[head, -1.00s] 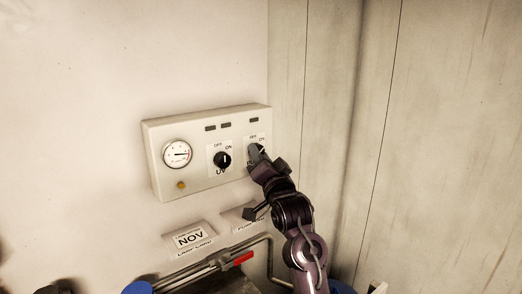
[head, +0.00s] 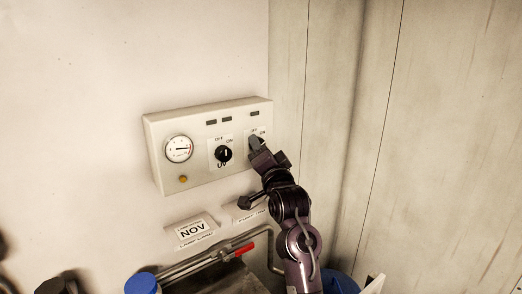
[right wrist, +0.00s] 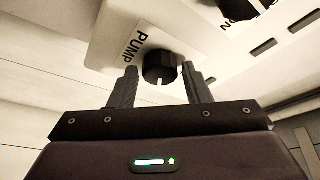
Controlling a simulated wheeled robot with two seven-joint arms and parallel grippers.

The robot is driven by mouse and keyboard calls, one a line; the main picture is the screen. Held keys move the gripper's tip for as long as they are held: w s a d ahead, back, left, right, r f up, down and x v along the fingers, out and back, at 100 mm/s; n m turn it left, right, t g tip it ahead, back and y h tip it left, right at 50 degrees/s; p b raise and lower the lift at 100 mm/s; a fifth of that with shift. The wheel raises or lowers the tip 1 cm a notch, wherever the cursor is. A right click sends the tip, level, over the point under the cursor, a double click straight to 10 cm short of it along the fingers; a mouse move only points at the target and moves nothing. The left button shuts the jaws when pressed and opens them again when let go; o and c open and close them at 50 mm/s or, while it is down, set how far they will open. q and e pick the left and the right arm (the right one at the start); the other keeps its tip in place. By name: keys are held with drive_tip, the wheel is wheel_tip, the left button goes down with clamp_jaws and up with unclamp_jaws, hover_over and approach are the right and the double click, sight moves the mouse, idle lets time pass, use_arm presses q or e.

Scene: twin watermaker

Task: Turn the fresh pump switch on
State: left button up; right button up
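The pump switch is a black round knob (right wrist: 160,66) with a white pointer line, beside a label reading PUMP in the right wrist view. In the head view it sits at the right end of the cream control panel (head: 200,178), mostly hidden by my right gripper (head: 257,143). In the right wrist view my right gripper (right wrist: 160,80) is open, one finger on each side of the knob, with a narrow gap showing on both sides. OFF and ON marks show above the switch in the head view.
Left of the pump switch are the UV knob (head: 223,154), a round gauge (head: 179,149) and a small amber light (head: 183,179). Below are a NOV label (head: 193,231), pipes with a red handle (head: 244,249) and a blue cap (head: 141,283). A wooden wall (head: 335,110) stands close at right.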

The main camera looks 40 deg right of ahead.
drive_tip(key=shift+o, duration=0.8)
drive_tip(key=b+v, duration=0.4)
drive_tip(key=v, duration=0.3)
drive_tip(key=shift+s, duration=0.35)
drive_tip(key=shift+a+f, duration=0.15)
drive_tip(key=shift+a, duration=0.05)
